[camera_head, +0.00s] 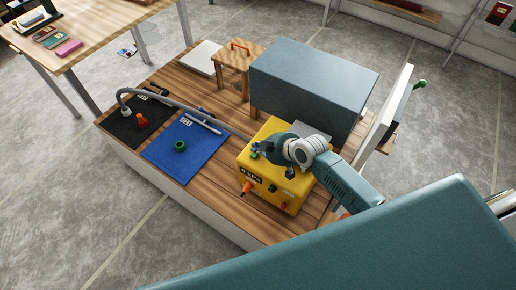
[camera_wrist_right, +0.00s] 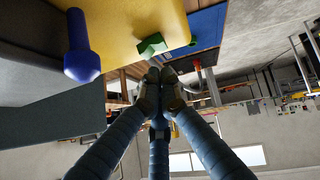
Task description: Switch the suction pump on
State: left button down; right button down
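The yellow suction pump (camera_head: 259,177) sits on the wooden bench top. It also fills the top of the right wrist view (camera_wrist_right: 130,22). A small green switch or knob (camera_wrist_right: 151,45) stands out from the pump. It also shows in the head view (camera_head: 254,155). My right gripper (camera_wrist_right: 162,76) has its fingertips drawn together, with nothing seen between them. The tips appear close to the green part; I cannot tell whether they touch. In the head view the right gripper (camera_head: 259,146) is over the pump's upper left side and hides part of it. My left gripper is not in view.
An orange knob (camera_head: 247,187) is on the pump's front, and a blue knob (camera_wrist_right: 82,62) stands near the gripper. A grey hose (camera_head: 187,106) runs left across a blue mat (camera_head: 178,160) and black mat (camera_head: 122,128). A large grey-blue box (camera_head: 312,85) stands behind the pump.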

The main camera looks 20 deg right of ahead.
jog(key=shift+d+f, duration=0.1)
jog(key=shift+f, duration=0.5)
jog(key=shift+w+f, duration=0.1)
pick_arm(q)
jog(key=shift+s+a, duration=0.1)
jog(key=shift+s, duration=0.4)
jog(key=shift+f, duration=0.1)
